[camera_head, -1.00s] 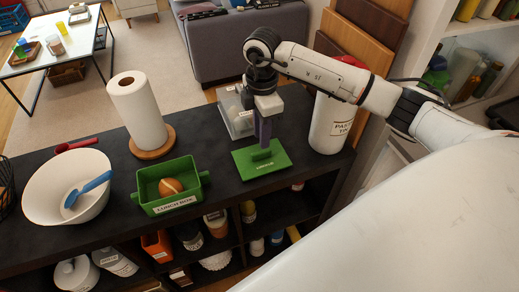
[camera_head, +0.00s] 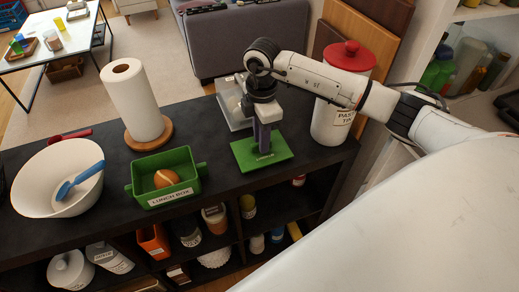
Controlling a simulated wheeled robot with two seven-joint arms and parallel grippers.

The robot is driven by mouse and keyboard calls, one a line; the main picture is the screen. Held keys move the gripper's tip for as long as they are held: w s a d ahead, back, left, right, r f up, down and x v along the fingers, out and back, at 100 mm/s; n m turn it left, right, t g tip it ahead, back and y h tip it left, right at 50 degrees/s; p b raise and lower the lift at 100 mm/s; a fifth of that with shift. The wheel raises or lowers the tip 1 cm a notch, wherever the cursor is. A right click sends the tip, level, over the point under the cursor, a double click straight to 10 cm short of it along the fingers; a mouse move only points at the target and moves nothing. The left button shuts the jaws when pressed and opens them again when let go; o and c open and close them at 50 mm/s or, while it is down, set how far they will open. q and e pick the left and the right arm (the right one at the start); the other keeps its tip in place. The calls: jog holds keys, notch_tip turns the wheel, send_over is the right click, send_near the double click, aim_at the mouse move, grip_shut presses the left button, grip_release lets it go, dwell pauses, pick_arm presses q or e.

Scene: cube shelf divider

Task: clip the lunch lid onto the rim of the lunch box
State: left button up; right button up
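The green lunch box (camera_head: 153,200) stands open on the dark counter, with a white "LUNCH BOX" label on its front and a round orange-brown item (camera_head: 166,178) inside. The flat green lunch lid (camera_head: 281,153) lies on the counter to the right of the box, apart from it. My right gripper (camera_head: 263,146) points down at the middle of the lid, its fingers low around the place of the raised handle. The fingers hide most of that handle, and their gap is too small to read. My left gripper is not in view.
A white bowl (camera_head: 35,175) with a blue utensil (camera_head: 80,180) stands left of the box. A paper towel roll (camera_head: 132,100) stands behind the box. A clear container (camera_head: 232,105) and a red-lidded canister (camera_head: 330,125) stand near the lid. Counter between box and lid is clear.

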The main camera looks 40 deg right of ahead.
grip_shut()
jog(key=shift+r, duration=0.2)
jog(key=shift+r+p, duration=0.5)
jog(key=shift+p, duration=0.15)
jog(key=shift+r, duration=0.1)
notch_tip(320, 180, up, 2)
jog(key=shift+r+p, duration=0.15)
jog(key=shift+p, duration=0.9)
jog(key=shift+r+p, duration=0.45)
jog(key=shift+r, duration=0.8)
notch_tip(320, 180, up, 2)
